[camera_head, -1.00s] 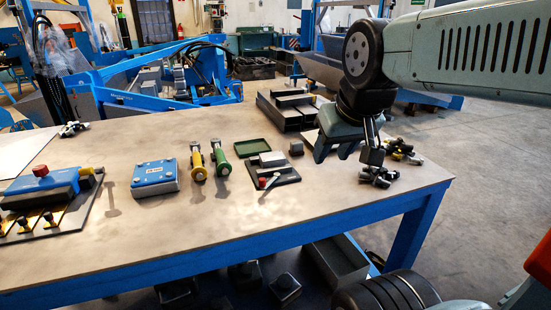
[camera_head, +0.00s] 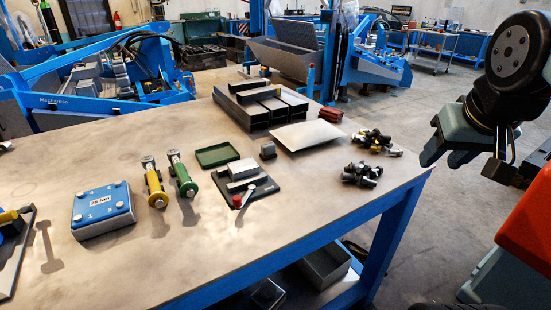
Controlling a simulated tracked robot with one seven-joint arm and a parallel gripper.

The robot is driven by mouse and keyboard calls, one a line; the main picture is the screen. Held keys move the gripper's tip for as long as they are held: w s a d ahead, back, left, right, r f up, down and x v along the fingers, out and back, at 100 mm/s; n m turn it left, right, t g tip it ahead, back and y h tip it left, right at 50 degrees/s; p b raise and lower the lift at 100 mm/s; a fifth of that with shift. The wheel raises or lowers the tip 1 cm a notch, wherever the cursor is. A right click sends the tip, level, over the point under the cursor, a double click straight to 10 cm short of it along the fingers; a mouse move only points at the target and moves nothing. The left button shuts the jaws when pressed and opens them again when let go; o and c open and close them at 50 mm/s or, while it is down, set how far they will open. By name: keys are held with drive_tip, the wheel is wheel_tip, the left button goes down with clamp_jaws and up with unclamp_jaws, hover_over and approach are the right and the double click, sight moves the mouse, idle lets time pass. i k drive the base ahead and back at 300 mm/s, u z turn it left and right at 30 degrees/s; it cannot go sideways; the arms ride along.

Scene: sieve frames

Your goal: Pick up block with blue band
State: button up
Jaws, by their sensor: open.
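I cannot make out a blue band on any block. A small dark grey block (camera_head: 268,151) stands alone on the table, right of the green tray. A dark plate (camera_head: 262,190) holds grey metal blocks (camera_head: 243,168) and a red-knobbed lever (camera_head: 243,194). My gripper (camera_head: 462,162) hangs at the right, past the table's right edge in the picture. It is open, with nothing seen between its jaws, and well apart from the blocks.
The table (camera_head: 130,270) also bears a blue box (camera_head: 103,209), yellow (camera_head: 155,184) and green (camera_head: 181,174) handled tools, a green tray (camera_head: 217,155), a dark divided rack (camera_head: 262,105), a pale plate (camera_head: 306,136) and bolt piles (camera_head: 362,174). The front middle is clear.

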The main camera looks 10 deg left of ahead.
sight(240, 170)
drive_tip(key=u, duration=0.8)
drive_tip(key=i, duration=0.1)
drive_tip(key=z, duration=2.05)
drive_tip(key=k, duration=2.45)
drive_tip(key=u, duration=0.7)
drive_tip(key=i, duration=1)
drive_tip(key=u, duration=0.05)
